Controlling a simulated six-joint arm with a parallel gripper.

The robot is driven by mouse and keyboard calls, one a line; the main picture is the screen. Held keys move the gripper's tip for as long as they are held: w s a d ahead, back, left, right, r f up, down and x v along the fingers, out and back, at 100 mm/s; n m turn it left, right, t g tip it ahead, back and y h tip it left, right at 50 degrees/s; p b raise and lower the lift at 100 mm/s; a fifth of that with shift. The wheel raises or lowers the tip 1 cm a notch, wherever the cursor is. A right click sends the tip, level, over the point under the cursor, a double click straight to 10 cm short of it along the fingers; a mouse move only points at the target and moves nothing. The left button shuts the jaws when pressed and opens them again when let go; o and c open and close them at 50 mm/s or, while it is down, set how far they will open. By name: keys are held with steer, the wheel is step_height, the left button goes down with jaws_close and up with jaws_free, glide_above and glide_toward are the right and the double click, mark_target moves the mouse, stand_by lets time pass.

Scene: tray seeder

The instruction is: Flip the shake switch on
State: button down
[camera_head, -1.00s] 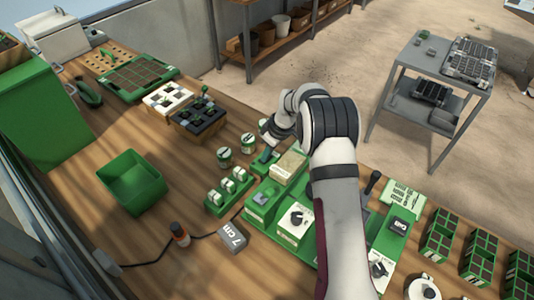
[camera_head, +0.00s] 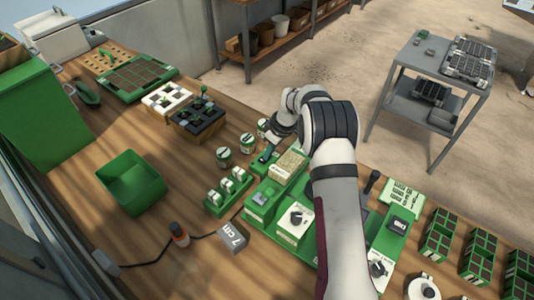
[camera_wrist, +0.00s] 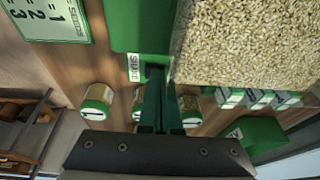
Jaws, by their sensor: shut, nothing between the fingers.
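The shake switch (camera_wrist: 153,71) is a small dark part beside the white "SHAKE" label (camera_wrist: 134,67) on a green housing (camera_wrist: 140,28) in the wrist view. My gripper (camera_wrist: 159,82) is shut and empty, with its dark green fingertips at the switch and partly covering it. I cannot tell whether they touch it or which way it is set. In the head view my gripper (camera_head: 267,154) points down at the far end of the green seeder (camera_head: 252,222), beside the seed hopper (camera_head: 288,165). The switch is not clear there.
Several small round tins (camera_head: 223,157) stand just left of my gripper. A row of white-and-green blocks (camera_head: 227,187) sits in front of them.

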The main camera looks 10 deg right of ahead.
steer(key=w+v, duration=0.1)
steer(key=v, duration=1.3)
steer(key=shift+a+r, duration=0.15)
steer(key=shift+a, duration=0.2)
steer(key=shift+w, duration=0.1)
steer(key=x, duration=0.4)
steer(key=s+x, duration=0.1)
steer(key=x, duration=0.7)
steer(key=shift+s+a+f, duration=0.25)
steer(key=shift+a, duration=0.15)
steer(key=shift+f, duration=0.65)
